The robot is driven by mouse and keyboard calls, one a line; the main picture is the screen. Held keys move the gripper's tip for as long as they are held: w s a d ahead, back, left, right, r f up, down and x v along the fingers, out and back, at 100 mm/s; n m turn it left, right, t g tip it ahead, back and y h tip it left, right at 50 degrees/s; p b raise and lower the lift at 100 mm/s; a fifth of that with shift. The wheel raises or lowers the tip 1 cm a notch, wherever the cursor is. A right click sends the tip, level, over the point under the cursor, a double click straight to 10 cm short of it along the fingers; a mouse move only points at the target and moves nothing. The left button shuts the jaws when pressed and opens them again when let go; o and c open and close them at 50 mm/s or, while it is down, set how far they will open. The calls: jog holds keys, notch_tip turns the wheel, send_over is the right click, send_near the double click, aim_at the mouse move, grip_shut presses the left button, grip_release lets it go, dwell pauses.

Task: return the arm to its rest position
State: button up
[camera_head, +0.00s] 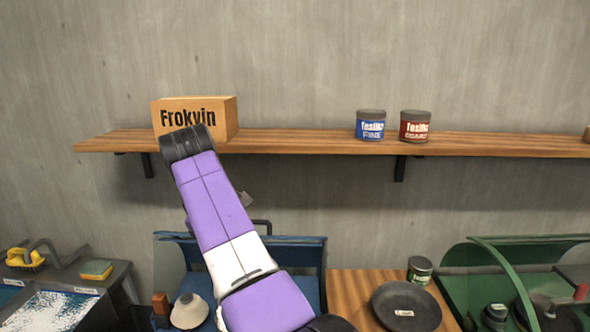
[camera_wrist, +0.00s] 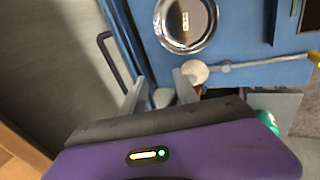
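My purple and white arm (camera_head: 220,215) reaches up from the bottom middle in the head view. Its dark upper joint is in front of the shelf and overlaps the lower part of the Frokvin box (camera_head: 188,117). The rest of the arm past that joint is mostly hidden behind it. In the wrist view, my gripper (camera_wrist: 159,76) shows two grey fingers spread apart with nothing held between them. They point toward a blue station (camera_wrist: 240,52) with a shiny round metal bowl or dish (camera_wrist: 187,22).
A wooden shelf (camera_head: 300,143) holds a blue can (camera_head: 370,126) and a red can (camera_head: 415,126). Below are a blue station (camera_head: 305,255), a dark round plate (camera_head: 406,308), a green station (camera_head: 470,290) and a left bench with a sponge (camera_head: 96,270). Wall between shelf and stations is bare.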

jog(key=w+a+r+m+t+y, duration=0.2)
jog(key=w+a+r+t+y, duration=0.2)
jog(key=w+a+r+t, duration=0.15)
jog(key=s+d+f+m+t+y, duration=0.2)
jog(key=s+d+f+m+t, duration=0.15)
jog(key=d+f, duration=0.4)
jog(key=s+d+f+m+t+b, duration=0.15)
jog(key=s+d+f+m, duration=0.35)
jog(key=s+d+f, duration=0.75)
jog(key=s+d+f+m+h, duration=0.1)
jog(key=s+d, duration=0.6)
jog(key=s, duration=0.7)
jog(key=s+d+f+m+h, duration=0.2)
jog(key=s+d, duration=0.5)
jog(key=s, duration=0.8)
jog(key=s+d+f+m+g+h+b, duration=0.1)
jog(key=s+d+m+h, duration=0.2)
jog(key=s+d, duration=0.4)
jog(key=s, duration=0.8)
jog(key=shift+s+d+f, duration=0.2)
jog(key=shift+d+f, duration=0.05)
jog(key=shift+d, duration=0.15)
